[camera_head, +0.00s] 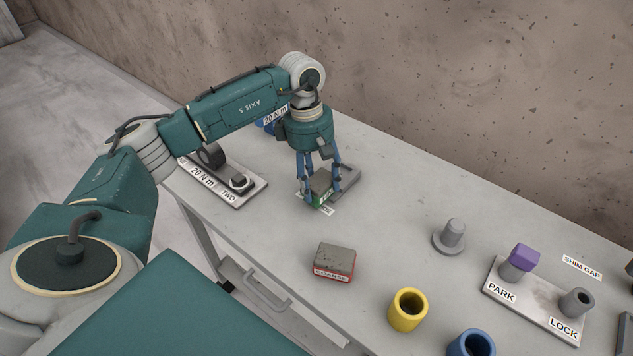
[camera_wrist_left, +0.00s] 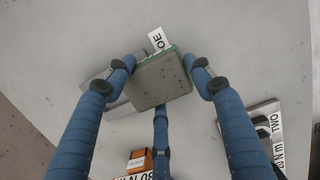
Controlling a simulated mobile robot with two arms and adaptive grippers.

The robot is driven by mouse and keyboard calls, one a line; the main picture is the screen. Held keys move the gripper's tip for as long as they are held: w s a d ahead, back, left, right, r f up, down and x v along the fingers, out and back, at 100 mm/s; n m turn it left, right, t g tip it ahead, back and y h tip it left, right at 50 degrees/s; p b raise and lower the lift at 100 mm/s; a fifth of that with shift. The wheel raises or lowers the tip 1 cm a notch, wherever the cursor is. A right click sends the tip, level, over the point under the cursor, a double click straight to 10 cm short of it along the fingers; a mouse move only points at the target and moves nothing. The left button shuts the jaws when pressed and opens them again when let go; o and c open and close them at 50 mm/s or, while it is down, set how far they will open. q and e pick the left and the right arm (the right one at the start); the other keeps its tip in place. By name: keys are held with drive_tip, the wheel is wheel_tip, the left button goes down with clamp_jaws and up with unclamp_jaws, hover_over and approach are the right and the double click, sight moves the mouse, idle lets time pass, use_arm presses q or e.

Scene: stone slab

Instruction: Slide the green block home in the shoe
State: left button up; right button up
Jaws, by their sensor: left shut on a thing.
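The green block (camera_head: 321,184) has a grey, speckled top and a green side. My left gripper (camera_head: 322,178) is shut on it with its blue fingers around it, pointing down. The block also shows between the fingers in the left wrist view (camera_wrist_left: 160,82). The shoe (camera_head: 349,176) is a grey piece on the table, just right of the block and partly hidden by the fingers and block. In the left wrist view it shows partly behind the left finger. I cannot tell whether the block touches the shoe or the table. My right gripper is not in view.
A red-sided block (camera_head: 333,262) lies nearer the front edge. A grey peg (camera_head: 450,237), yellow cup (camera_head: 408,309), blue cup (camera_head: 471,344) and PARK/LOCK plate (camera_head: 540,308) stand right. The table between is clear.

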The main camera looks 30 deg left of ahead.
use_arm(q)
drive_tip(key=shift+w+d+b, duration=0.15)
drive_tip(key=shift+w+b, duration=0.4)
drive_tip(key=shift+w, duration=1.35)
drive_tip(key=shift+w+d+b, duration=0.15)
drive_tip(key=shift+w+b, duration=0.4)
drive_tip(key=shift+w, duration=1.35)
idle(0.6)
drive_tip(key=o, duration=1.6)
drive_tip(key=r, duration=0.4)
drive_tip(key=a+r, duration=0.1)
drive_tip(key=r, duration=0.7)
drive_tip(key=shift+a, duration=0.35)
